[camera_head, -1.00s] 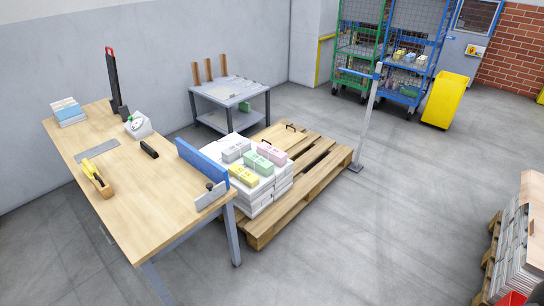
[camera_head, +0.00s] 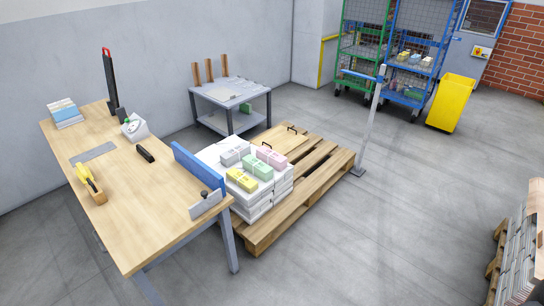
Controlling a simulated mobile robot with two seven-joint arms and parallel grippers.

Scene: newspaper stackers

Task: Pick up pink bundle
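The pink bundle (camera_head: 271,158) lies on top of a white stack of newspapers (camera_head: 262,207) on the wooden pallet, at the stack's back right. A green bundle (camera_head: 257,167) lies in front of it, a yellow bundle (camera_head: 241,180) at the front left and a grey bundle (camera_head: 236,151) at the back left. Neither of my grippers is in view.
A wooden workbench (camera_head: 140,205) with a blue upright panel (camera_head: 200,172) stands left of the stack. The pallet (camera_head: 310,185) extends to the right and back. A grey table (camera_head: 228,95) stands behind, with a metal post (camera_head: 371,125) at the right. Open floor lies in front.

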